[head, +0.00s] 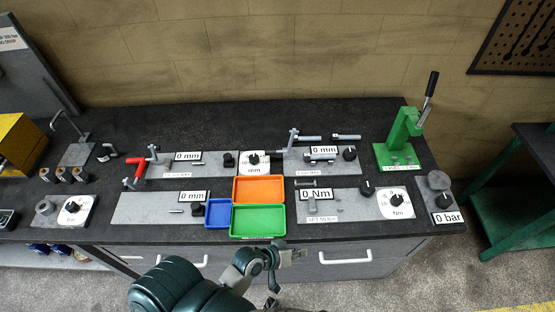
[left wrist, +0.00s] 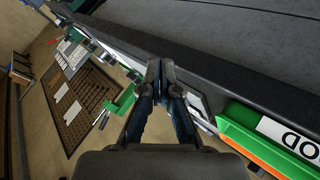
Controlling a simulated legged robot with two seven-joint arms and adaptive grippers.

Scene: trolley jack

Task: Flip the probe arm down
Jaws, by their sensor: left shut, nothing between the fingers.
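I cannot tell for sure which part is the probe arm. Several grey plates with small posts, dials and "0 mm" displays lie on the dark bench, among them the upper left plate (head: 215,170) with a red-handled part (head: 138,165) at its left end. A thin bent metal arm (head: 62,122) stands up from a plate at the far left. My left gripper (head: 302,253) is in front of the bench's front edge, below the green tray, apart from all the fixtures. In the left wrist view its fingers (left wrist: 157,66) are together and empty. My right gripper is not in view.
Orange (head: 258,189), green (head: 258,221) and blue (head: 218,213) trays sit at the bench's front middle. A green lever press (head: 399,140) stands at the back right. White drawer handles (head: 345,257) stick out below the edge. The back middle of the bench is clear.

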